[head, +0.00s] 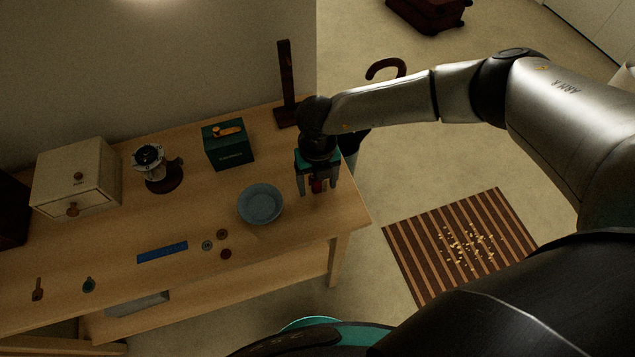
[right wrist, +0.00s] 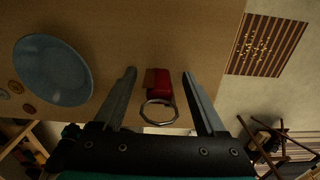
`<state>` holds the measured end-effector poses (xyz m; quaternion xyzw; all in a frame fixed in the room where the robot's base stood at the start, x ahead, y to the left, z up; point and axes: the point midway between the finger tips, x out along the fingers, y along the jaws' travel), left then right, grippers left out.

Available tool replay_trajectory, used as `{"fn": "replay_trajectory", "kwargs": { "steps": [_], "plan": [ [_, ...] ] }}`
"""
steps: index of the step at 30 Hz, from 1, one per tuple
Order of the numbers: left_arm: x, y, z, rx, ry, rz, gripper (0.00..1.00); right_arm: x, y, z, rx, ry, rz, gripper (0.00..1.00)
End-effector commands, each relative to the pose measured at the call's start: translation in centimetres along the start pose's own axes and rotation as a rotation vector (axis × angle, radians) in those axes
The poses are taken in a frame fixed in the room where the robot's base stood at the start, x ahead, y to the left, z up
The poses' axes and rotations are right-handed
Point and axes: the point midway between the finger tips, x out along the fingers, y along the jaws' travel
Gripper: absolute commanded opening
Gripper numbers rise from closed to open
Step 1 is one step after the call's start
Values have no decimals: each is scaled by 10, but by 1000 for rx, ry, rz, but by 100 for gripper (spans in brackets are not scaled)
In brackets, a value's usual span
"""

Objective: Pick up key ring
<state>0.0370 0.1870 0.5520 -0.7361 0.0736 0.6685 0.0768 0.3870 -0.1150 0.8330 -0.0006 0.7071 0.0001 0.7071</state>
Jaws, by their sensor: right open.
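The key ring (right wrist: 159,110) is a silver metal loop with a red tag (right wrist: 160,84) at its far side. In the right wrist view it lies on the table between the two fingers. My right gripper (right wrist: 159,82) is open, with one finger on each side of the red tag and clear of it. In the head view my right gripper (head: 317,190) points down over the table's right end, and the red tag (head: 316,186) shows between its fingers. My left gripper is not in view.
A blue bowl (head: 261,204) stands just left of the gripper. A green box (head: 228,144) and a dark upright post (head: 287,84) stand behind. Several small discs and a blue ruler (head: 162,252) lie left. A striped mat (head: 460,246) is on the floor.

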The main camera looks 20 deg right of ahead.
Motion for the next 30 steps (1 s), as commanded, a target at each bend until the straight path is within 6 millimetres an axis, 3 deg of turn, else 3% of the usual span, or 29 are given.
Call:
{"fn": "replay_trajectory", "kwargs": {
  "steps": [2, 21, 30],
  "plan": [
    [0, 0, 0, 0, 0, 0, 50, 0, 0, 0, 0, 0, 0, 71],
    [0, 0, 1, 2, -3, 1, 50, -1, 0, 0, 0, 0, 0, 0],
    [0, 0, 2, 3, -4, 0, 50, -1, 0, 0, 0, 0, 1, 0]
  ]
}}
